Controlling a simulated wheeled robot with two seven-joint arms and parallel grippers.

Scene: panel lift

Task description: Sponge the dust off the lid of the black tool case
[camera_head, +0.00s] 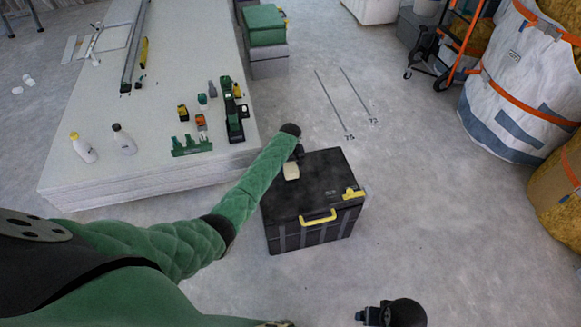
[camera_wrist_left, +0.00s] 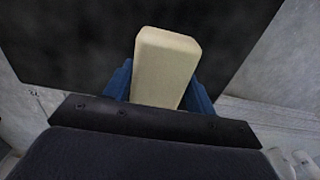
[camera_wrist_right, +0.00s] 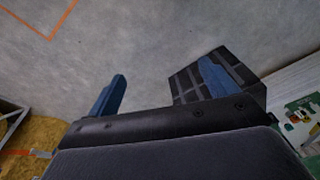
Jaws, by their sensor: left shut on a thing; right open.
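The black tool case (camera_head: 325,185) stands on the floor at the middle of the head view, with a yellow handle and a yellow latch. Its lid looks dark with faint greyish dust patches. The pale yellow sponge (camera_head: 291,171) is at the lid's far left part. My left gripper (camera_head: 295,160) is shut on the sponge, which fills the space between its blue fingers in the left wrist view (camera_wrist_left: 165,70). I cannot tell whether the sponge touches the lid. My right gripper (camera_wrist_right: 160,90) is open and empty, away from the case, whose side (camera_wrist_right: 190,85) shows behind one finger.
A stack of white panels (camera_head: 150,178) stands left of the case, carrying tools and two bottles (camera_head: 84,148). Green and grey boxes (camera_head: 264,25) stand behind. A large white bag (camera_head: 520,85) and a hand truck (camera_head: 450,50) are at the right. Floor right of the case is clear.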

